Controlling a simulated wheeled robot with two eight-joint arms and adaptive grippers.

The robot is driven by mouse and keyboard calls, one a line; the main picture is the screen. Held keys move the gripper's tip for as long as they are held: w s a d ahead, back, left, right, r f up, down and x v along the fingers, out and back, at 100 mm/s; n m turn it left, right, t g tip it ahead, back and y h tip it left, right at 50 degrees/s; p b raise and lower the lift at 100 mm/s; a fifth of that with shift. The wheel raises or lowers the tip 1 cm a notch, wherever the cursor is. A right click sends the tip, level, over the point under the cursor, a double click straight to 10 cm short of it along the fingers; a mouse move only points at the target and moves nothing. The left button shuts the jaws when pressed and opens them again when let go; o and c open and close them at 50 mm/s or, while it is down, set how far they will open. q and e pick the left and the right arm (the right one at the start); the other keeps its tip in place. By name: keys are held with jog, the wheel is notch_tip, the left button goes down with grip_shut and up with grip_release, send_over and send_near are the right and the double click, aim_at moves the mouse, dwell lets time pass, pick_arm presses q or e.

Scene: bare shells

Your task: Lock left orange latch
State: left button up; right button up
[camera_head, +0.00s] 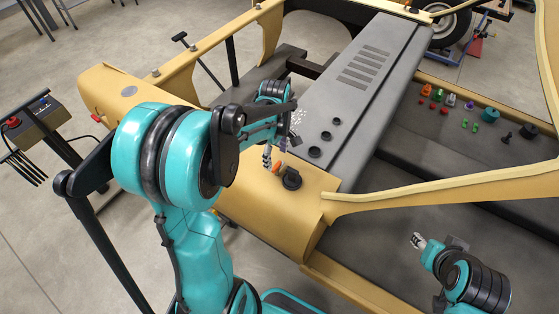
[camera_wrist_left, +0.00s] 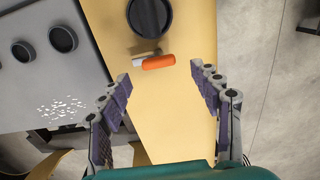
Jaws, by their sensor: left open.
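The orange latch (camera_head: 277,168) is a short orange handle on the tan body panel (camera_head: 305,215), close to a black round knob (camera_head: 291,180). In the left wrist view the latch (camera_wrist_left: 159,62) lies crosswise just below the black knob (camera_wrist_left: 150,17), with a pale metal piece at its left end. My left gripper (camera_head: 275,157) is open above the panel at the latch. In the left wrist view its two fingers (camera_wrist_left: 160,76) stand apart on either side, with the latch ahead between the tips and nothing gripped. My right gripper (camera_head: 418,241) is at lower right, away from the latch; its fingers are too small to read.
A grey panel (camera_head: 350,90) with round black holes and slots lies beside the tan panel. Several small coloured parts (camera_head: 450,101) lie on the grey surface at right. A control box (camera_head: 40,120) stands at left. A wheel (camera_head: 450,22) shows at the back.

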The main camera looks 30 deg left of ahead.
aim_at(277, 165)
pick_arm(q)
notch_tip(277, 165, down, 4)
jog(key=shift+w+d+r, duration=0.1)
jog(key=shift+w+r, duration=0.05)
jog(key=shift+f, duration=0.25)
jog(key=c, duration=1.2)
jog(key=shift+o, duration=0.2)
